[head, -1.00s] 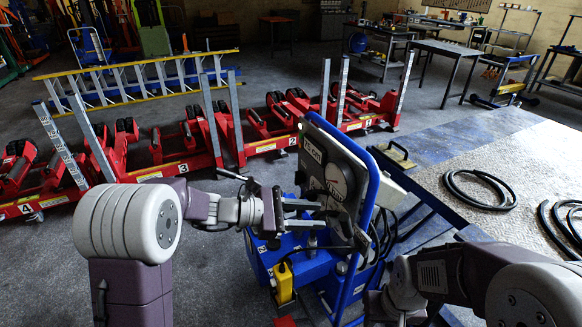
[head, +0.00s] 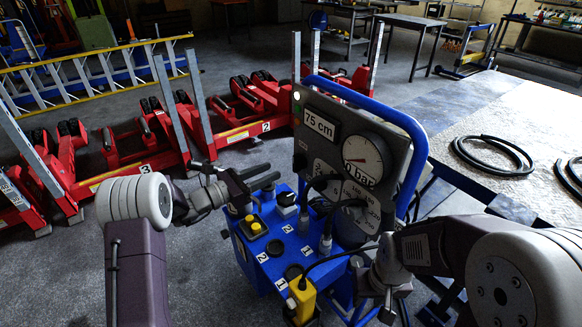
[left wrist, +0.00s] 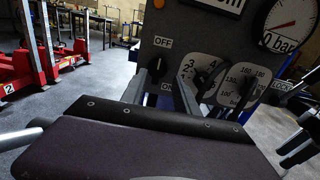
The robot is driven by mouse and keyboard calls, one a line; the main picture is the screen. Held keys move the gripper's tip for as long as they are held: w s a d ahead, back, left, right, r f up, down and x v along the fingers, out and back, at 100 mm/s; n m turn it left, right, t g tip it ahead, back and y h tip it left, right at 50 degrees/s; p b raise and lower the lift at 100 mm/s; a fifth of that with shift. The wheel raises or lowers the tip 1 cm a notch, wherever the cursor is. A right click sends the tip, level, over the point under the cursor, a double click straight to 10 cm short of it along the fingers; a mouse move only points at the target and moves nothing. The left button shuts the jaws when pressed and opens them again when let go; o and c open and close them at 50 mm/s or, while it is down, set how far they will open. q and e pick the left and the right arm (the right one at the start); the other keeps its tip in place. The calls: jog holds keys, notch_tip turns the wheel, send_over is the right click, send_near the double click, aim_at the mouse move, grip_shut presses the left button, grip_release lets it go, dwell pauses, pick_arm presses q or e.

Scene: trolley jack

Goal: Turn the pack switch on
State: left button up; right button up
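The pack switch (left wrist: 157,68) is a dark round knob on the grey control panel (left wrist: 198,45), with OFF printed above it and ON below. A small pale mark on the knob appears to point up towards OFF. My left gripper (left wrist: 160,92) is open and empty, its fingers spread below and to either side of the knob in the left wrist view, with no visible contact. In the head view the left gripper (head: 259,176) is left of the panel (head: 335,105), apart from it. My right gripper (head: 376,290) is low in front of the blue pack (head: 262,272); its fingers are unclear.
The panel carries a 75 cm display (head: 319,123), a dial gauge (head: 364,160) and a lit lamp (head: 297,96). Black cables loop from the pack's top, near a yellow connector (head: 302,298). Red jacks (head: 175,140) stand behind left. A table (head: 500,130) with hoses is right.

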aim_at(294, 161)
pick_arm(q)
jog(key=b+x, duration=0.1)
jog(key=x, duration=0.8)
jog(key=shift+w, duration=0.1)
jog(key=shift+c, duration=0.3)
grip_shut()
